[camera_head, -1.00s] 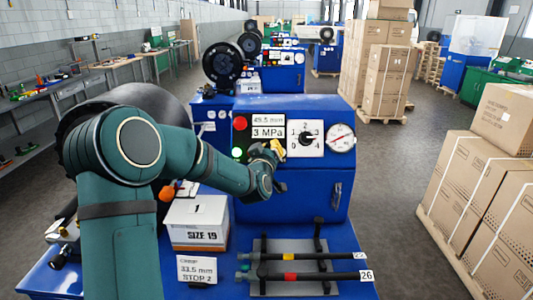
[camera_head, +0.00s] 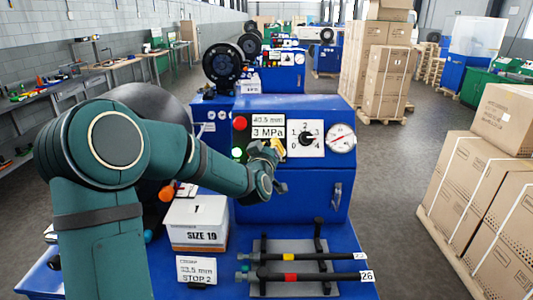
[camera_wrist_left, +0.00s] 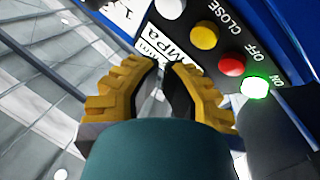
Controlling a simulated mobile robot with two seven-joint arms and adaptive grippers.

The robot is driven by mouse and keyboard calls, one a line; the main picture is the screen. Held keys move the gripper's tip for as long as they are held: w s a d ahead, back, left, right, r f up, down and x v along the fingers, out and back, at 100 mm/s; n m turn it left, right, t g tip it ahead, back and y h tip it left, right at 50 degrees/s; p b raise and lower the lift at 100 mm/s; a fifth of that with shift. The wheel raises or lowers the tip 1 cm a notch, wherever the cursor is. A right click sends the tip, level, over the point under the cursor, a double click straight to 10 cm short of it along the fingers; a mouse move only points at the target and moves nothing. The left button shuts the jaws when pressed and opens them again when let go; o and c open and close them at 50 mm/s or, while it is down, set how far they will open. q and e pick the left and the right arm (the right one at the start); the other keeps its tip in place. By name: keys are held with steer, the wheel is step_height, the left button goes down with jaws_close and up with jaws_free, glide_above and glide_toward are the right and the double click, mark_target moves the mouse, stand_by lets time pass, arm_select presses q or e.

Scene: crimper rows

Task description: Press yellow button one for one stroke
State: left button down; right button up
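A lit green-white button (camera_wrist_left: 255,85) is beside the word ON. My left gripper (camera_wrist_left: 166,67) is partly open and empty, its yellow-padded fingers apart, below and left of the yellow button. Contact with it does not show. In the head view my left gripper (camera_head: 278,163) is before the blue machine (camera_head: 300,192); the yellow button cannot be made out there. My right gripper is not in view.
The machine front carries a 3 MPa label (camera_head: 268,132), a selector dial (camera_head: 305,138) and a gauge (camera_head: 342,138). Below are a SIZE 19 box (camera_head: 198,224) and two black hoses (camera_head: 312,276) on a grey plate. Cartons (camera_head: 485,210) stand right.

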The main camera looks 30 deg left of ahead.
arm_select(q)
steer(key=shift+s+d+r, duration=0.35)
steer(key=shift+s+r, duration=0.1)
steer(key=shift+s, duration=0.1)
steer(key=shift+s+d+r, duration=0.3)
steer(key=shift+s+r, duration=0.1)
steer(key=shift+s, duration=0.15)
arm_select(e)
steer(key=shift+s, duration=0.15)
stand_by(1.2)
